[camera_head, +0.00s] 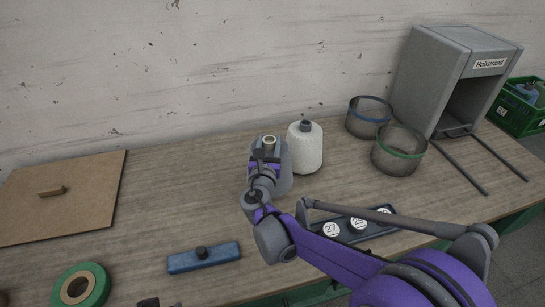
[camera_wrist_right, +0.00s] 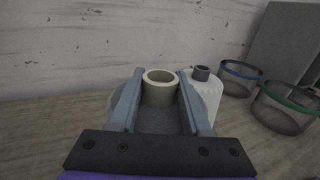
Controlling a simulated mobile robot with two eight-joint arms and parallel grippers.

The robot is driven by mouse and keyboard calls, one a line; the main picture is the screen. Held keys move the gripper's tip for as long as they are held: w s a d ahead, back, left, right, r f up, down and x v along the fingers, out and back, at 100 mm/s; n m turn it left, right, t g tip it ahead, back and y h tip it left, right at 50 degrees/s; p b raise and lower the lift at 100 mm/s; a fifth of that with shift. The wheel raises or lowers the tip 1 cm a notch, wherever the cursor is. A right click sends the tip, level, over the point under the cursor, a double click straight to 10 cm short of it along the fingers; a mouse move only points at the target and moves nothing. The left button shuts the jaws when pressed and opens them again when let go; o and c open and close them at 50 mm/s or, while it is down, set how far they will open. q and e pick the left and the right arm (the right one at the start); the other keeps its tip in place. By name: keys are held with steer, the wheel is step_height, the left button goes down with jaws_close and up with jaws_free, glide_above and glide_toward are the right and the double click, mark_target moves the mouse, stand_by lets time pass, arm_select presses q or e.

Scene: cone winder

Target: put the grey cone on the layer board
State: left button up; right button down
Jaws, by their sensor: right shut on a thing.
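The grey cone (camera_head: 286,172) stands behind my right gripper (camera_head: 266,148) in the head view, partly hidden by it. In the right wrist view the grey cone (camera_wrist_right: 158,122), with a cream tube end at its top, is between the two fingers of the right gripper (camera_wrist_right: 160,100). The right gripper is shut on it. I cannot tell whether its base touches the table. The layer board (camera_head: 90,190), a flat brown board with a small wooden handle, lies at the left of the table.
A white cone (camera_head: 306,152) stands just right of the grey cone. Two mesh rings (camera_head: 399,152) and a grey box (camera_head: 425,80) are farther right. A blue block with a knob (camera_head: 203,258) and a green ring (camera_head: 96,282) lie in front. The table between cone and board is clear.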

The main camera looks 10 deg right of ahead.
steer(key=shift+w+f, duration=0.1)
steer(key=shift+f, duration=2.05)
steer(key=shift+f+b, duration=0.2)
steer(key=shift+b, duration=0.1)
steer(key=shift+c, duration=1.8)
jaws_free()
